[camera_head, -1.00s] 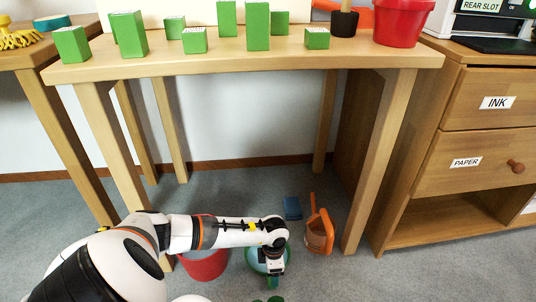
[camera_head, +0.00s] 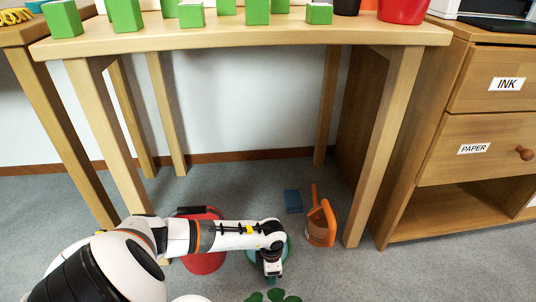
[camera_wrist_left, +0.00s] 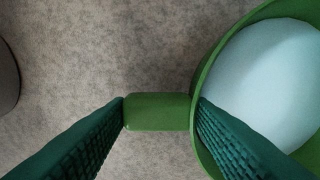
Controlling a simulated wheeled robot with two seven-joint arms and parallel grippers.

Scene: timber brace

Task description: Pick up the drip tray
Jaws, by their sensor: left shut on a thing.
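The drip tray (camera_wrist_left: 198,75) is a round green dish with a pale blue inside and a short green tab on its rim. It fills the right of the left wrist view, cut off by the edge. In the head view, a green rim and pale inside (camera_head: 252,257) show on the floor area below the table, mostly hidden behind my left arm. My left gripper (camera_wrist_left: 160,108) has its dark green fingers on both sides of the tab, shut on it; it also shows in the head view (camera_head: 272,275). My right gripper is not in view.
A red bucket (camera_head: 204,262) is left of the tray, partly behind my arm. Green leaves (camera_head: 275,297) show at the bottom edge. Table legs (camera_head: 383,150) flank the space.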

